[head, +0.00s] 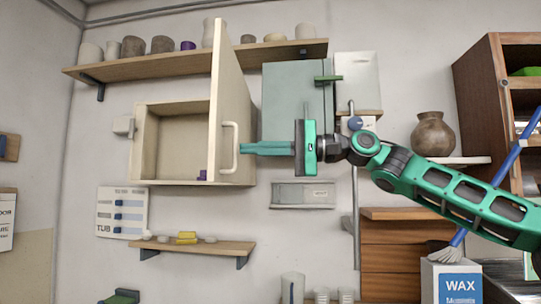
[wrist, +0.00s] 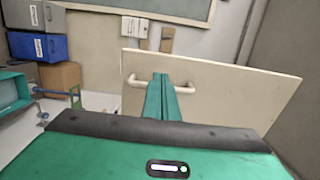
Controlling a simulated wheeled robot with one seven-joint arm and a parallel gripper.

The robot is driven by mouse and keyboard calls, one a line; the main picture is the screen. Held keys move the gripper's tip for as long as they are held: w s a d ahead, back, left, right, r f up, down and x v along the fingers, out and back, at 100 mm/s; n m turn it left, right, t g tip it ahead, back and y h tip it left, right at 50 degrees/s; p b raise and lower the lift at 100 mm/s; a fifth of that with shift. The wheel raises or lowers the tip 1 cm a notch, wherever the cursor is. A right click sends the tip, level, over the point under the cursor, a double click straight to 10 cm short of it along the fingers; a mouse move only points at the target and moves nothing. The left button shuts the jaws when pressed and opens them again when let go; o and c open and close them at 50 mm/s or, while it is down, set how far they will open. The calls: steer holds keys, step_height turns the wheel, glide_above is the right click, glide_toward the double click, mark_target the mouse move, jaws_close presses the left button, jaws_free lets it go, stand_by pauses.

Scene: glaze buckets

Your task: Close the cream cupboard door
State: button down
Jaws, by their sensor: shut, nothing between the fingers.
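The cream cupboard (head: 173,184) hangs on the wall left of centre in the head view, its interior showing. Its cream door (head: 232,100) stands open, swung out from the right side. The door carries a pale bar handle (head: 228,148). In the wrist view the door (wrist: 225,85) fills the middle, with the handle (wrist: 185,90) behind the fingers. My gripper (head: 243,149) is shut and empty, its green fingertips (wrist: 160,85) at the handle. I cannot tell whether they touch it.
A shelf of pots (head: 190,62) runs above and behind the door. A small shelf (head: 200,247) is below the cupboard. A grey-green cabinet (head: 290,90) hangs just right of the door. A brown vase (head: 434,134) and wooden shelving (head: 482,85) stand at right.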

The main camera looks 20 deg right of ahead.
mark_target(219, 150)
steer(key=shift+x, duration=2.5)
steer(key=shift+a, duration=0.1)
